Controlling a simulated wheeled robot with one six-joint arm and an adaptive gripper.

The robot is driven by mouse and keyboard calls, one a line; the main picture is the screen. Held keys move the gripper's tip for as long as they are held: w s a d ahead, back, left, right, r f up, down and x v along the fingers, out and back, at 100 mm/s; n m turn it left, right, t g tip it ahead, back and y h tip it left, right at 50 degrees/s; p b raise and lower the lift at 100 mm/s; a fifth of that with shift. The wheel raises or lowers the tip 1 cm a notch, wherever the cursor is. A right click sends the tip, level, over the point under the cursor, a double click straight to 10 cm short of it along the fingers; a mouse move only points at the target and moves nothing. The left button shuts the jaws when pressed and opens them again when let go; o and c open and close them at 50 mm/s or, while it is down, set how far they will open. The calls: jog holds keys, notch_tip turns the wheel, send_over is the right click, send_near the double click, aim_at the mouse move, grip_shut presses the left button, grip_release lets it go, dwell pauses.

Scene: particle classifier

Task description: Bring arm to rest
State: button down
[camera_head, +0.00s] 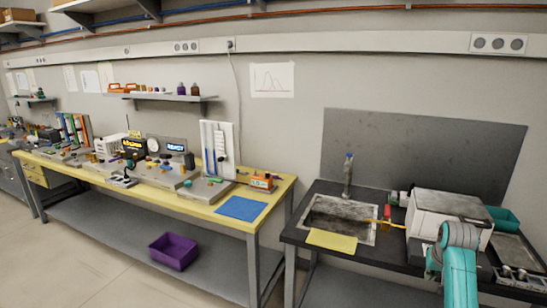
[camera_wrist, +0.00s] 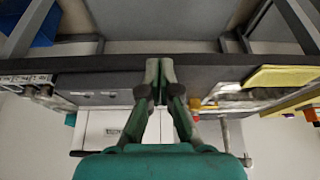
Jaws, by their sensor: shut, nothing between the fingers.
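My gripper (camera_wrist: 160,72) shows in the wrist view with its two dark fingers together and nothing between them. Its fingertips overlap the edge of the dark bench in that picture; I cannot tell how far apart they are from it. In the head view my teal arm (camera_head: 457,270) stands at the lower right, in front of the dark bench (camera_head: 292,233) and the white box (camera_head: 450,208). The gripper itself cannot be made out there. The wrist view appears upside down, with the white box (camera_wrist: 100,125) low in it.
A sink (camera_head: 317,214) with a yellow cloth (camera_head: 332,241) in front is left of the box. A teal bin (camera_head: 508,218) and a grey tray (camera_head: 519,252) are to its right. A yellow table (camera_head: 278,190) stands further left, with a purple bin (camera_head: 173,251) below. The left floor is clear.

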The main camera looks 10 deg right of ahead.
jog(key=s+a+f+n+t, duration=0.1)
jog(key=s+a+f, duration=0.3)
jog(key=a+f, duration=0.4)
jog(key=s+a+f+t, duration=0.1)
jog(key=s+a+f, duration=0.3)
jog(key=f, duration=0.6)
jog(key=s+a+f+n+t, duration=0.1)
jog(key=s+a+f+t, duration=0.15)
jog(key=s+a, duration=0.45)
jog(key=s+a+f+n+t, duration=0.1)
jog(key=s+a+f, duration=0.3)
jog(key=s+a, duration=0.3)
jog(key=s+a+r+n+t, duration=0.1)
jog(key=s+a+r, duration=0.25)
jog(key=s, duration=0.55)
jog(key=s+a+r+t, duration=0.2)
jog(key=s+a, duration=0.3)
jog(key=s, duration=0.4)
jog(key=s+a+r+n+t+y, duration=0.1)
jog(key=s+a+r+t+y, duration=0.1)
jog(key=s+r, duration=1.1)
notch_tip(320, 180, up, 3)
jog(key=shift+s+a+r+n, duration=0.1)
jog(key=shift+s+a+n, duration=0.1)
jog(key=shift+a+n, duration=0.3)
jog(key=shift+a, duration=0.1)
